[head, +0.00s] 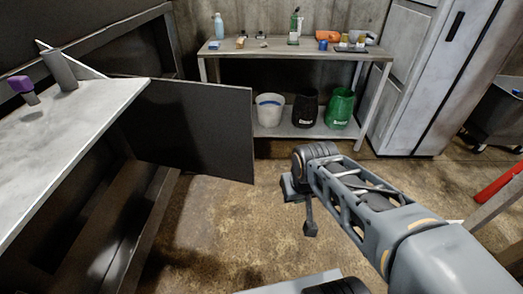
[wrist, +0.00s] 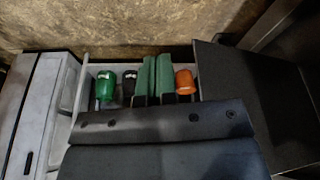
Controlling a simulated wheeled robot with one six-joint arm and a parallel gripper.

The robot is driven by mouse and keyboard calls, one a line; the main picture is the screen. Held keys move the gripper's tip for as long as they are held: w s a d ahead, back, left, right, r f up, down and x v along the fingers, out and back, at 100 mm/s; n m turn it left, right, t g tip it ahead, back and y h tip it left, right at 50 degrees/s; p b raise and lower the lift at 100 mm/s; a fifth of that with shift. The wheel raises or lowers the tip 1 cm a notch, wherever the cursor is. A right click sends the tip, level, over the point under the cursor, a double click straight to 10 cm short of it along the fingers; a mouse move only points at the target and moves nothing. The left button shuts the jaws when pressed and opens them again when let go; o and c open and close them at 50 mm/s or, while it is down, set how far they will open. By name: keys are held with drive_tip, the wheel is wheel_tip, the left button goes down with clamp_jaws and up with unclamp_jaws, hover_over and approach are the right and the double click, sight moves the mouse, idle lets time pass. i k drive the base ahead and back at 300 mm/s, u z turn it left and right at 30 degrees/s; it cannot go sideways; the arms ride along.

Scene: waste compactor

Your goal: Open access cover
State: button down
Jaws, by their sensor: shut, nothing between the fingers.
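The access cover (head: 200,125) appears to be the large flat dark panel at left in the head view. It stands upright, swung out from the front of the compactor (head: 75,125), with an open dark space below the worktop. A dark panel (wrist: 245,95), likely the same cover, fills the right of the wrist view. My gripper (head: 309,228) is right of the cover in the head view, with a visible gap between them. In the wrist view its two green finger pads (wrist: 155,75) are close together, shut and empty. I see no handle or latch on the cover.
A workbench (head: 290,52) with bottles and small items stands at the back. A white bucket (head: 269,110), a black bin (head: 305,109) and a green bin (head: 340,108) are on its lower shelf. A tall locker (head: 415,85) stands right. Open floor (head: 225,215) lies before the cover.

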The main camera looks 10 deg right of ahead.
sight(204, 129)
drive_tip(key=z, duration=1.65)
drive_tip(key=k, duration=1.05)
drive_tip(key=u, duration=1.6)
drive_tip(key=i, duration=0.5)
